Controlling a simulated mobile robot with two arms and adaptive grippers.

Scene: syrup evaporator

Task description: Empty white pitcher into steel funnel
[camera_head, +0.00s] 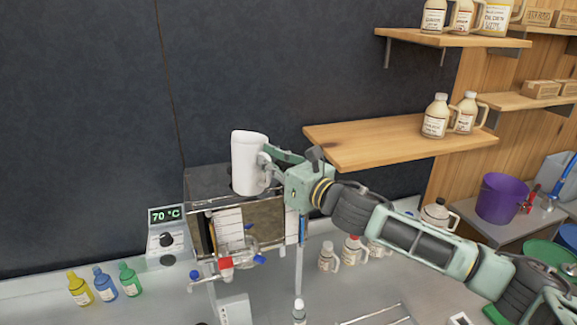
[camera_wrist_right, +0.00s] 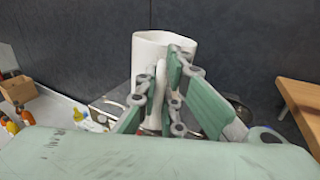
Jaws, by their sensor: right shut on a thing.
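The white pitcher (camera_head: 248,163) is held upright, or nearly so, over the top of the boxy steel evaporator (camera_head: 203,184). My right gripper (camera_head: 268,163) is shut on the pitcher's handle side, coming from the right. In the right wrist view the pitcher (camera_wrist_right: 150,52) stands beyond the fingers, and my gripper (camera_wrist_right: 165,90) closes around its white handle. I cannot make out the steel funnel; it may be hidden behind or below the pitcher. What is inside the pitcher does not show. My left gripper is not in view.
A display reading 70 °C (camera_head: 166,215) stands left of the evaporator. Yellow, blue and green bottles (camera_head: 103,284) stand at the lower left. A wooden shelf (camera_head: 385,146) with jugs juts out at the right, near my arm. A purple bucket (camera_head: 499,198) is farther right.

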